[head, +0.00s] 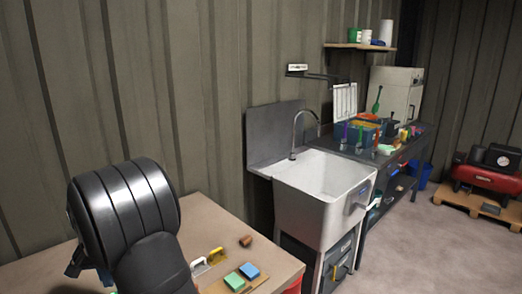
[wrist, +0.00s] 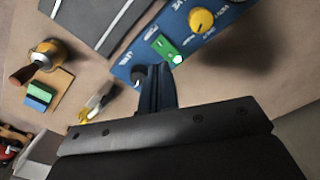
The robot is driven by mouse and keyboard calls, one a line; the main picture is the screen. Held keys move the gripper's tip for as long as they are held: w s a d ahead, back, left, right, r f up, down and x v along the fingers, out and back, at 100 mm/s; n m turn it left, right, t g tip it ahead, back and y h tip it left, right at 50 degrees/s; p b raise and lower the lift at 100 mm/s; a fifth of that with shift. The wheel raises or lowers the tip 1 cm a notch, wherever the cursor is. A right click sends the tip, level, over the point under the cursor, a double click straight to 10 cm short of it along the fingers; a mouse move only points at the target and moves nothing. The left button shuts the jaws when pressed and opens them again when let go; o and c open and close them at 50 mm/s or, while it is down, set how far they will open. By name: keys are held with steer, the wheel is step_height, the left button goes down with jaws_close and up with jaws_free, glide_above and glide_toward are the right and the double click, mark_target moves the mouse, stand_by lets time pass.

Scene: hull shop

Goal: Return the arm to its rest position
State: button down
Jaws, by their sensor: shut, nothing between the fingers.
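My gripper (wrist: 155,84) shows in the wrist view as dark fingers close together, shut and empty. Its tips are in front of the near edge of a blue panel (wrist: 208,50) with a yellow knob and a green switch; I cannot tell whether they touch it. In the head view my black arm stands over the left part of the wooden bench (head: 205,225) and hides much of that part. The fingers cannot be made out clearly there.
A dark grey plate (wrist: 95,20) lies beside the panel.

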steer(key=shift+f, duration=0.1)
step_height(320, 180, down, 7)
steer(key=shift+r, duration=0.1)
stand_by(0.6)
steer(key=shift+r, duration=0.15)
